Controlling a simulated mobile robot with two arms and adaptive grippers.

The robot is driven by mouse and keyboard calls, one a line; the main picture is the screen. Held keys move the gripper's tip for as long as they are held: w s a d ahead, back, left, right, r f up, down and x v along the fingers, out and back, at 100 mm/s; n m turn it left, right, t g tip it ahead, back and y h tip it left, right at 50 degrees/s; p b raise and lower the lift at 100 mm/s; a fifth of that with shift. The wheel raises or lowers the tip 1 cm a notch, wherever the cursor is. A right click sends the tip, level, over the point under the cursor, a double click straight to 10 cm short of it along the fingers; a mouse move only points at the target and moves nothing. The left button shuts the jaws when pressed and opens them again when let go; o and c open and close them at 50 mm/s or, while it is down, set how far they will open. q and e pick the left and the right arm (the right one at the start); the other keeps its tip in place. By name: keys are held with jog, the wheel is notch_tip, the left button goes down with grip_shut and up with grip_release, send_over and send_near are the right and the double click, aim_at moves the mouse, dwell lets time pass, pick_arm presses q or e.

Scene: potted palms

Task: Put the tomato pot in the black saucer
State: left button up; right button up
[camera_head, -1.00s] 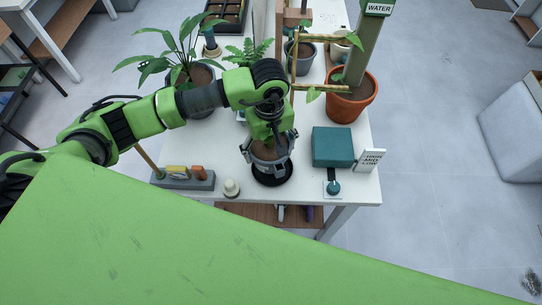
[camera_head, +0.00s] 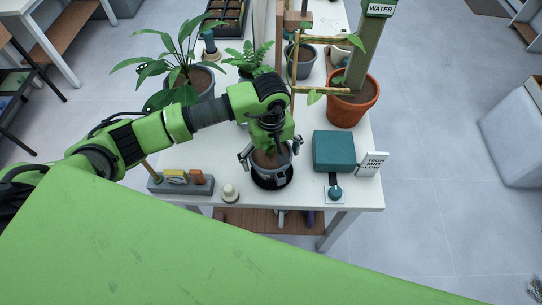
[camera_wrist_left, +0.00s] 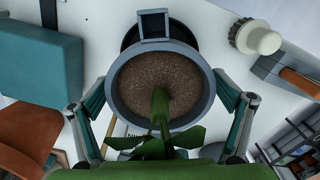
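The tomato pot (camera_head: 272,176) is a grey pot with brown soil and a green plant. It stands upright on the black saucer (camera_head: 272,187), near the table's front edge. The wrist view shows its soil (camera_wrist_left: 150,85) and stem from above, with part of the saucer (camera_wrist_left: 130,38) behind the rim. My left gripper (camera_head: 270,151) is around the pot, its fingers spread on both sides. In the wrist view the fingers (camera_wrist_left: 160,108) look just clear of the rim. The arm hides much of the plant. My right gripper is not in view.
A teal box (camera_head: 333,150) and a sign (camera_head: 373,163) stand to the right. A white knob (camera_head: 230,193) and a grey holder (camera_head: 180,183) are to the left. A leafy pot (camera_head: 200,82) and a terracotta pot (camera_head: 352,103) stand behind.

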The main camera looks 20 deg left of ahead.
pick_arm(q)
jog(key=shift+r, duration=0.1)
jog(key=shift+r+p, duration=0.2)
jog(key=shift+p, duration=0.1)
notch_tip(320, 180, up, 11)
jog(key=p, duration=0.4)
jog(key=shift+f, duration=0.1)
jog(key=shift+r+p, duration=0.35)
jog(key=shift+r, duration=0.1)
jog(key=shift+s+f, duration=0.1)
jog(key=shift+s, duration=0.05)
